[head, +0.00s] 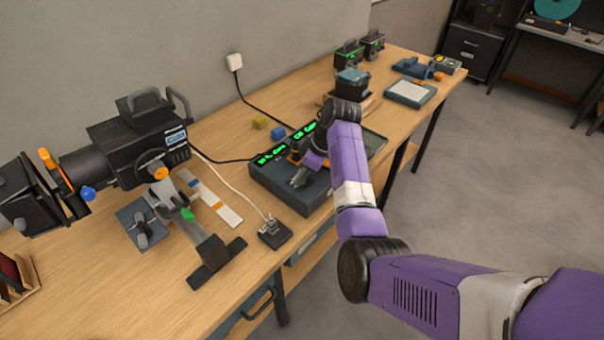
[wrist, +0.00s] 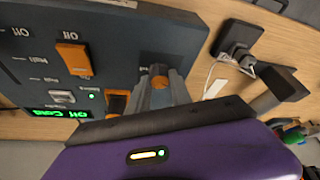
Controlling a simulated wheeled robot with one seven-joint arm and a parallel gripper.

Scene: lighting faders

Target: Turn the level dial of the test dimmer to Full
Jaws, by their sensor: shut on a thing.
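A dark blue-grey control box (head: 302,200) with green-lit displays stands on the wooden bench. In the wrist view its panel (wrist: 115,22) fills the upper left, with a small orange knob (wrist: 158,72), apparently the level dial. My gripper (wrist: 162,80) is shut on this knob, with a grey finger on either side. In the head view my gripper (head: 300,179) is low over the front left part of the box, and the knob is hidden there. The dial's pointer and scale cannot be read.
Orange switch caps (wrist: 75,60) sit beside the knob on the panel, close to my gripper. A small black socket box (head: 274,233) with a cable stands left of the control box. A large stage lamp (head: 140,135) stands farther left.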

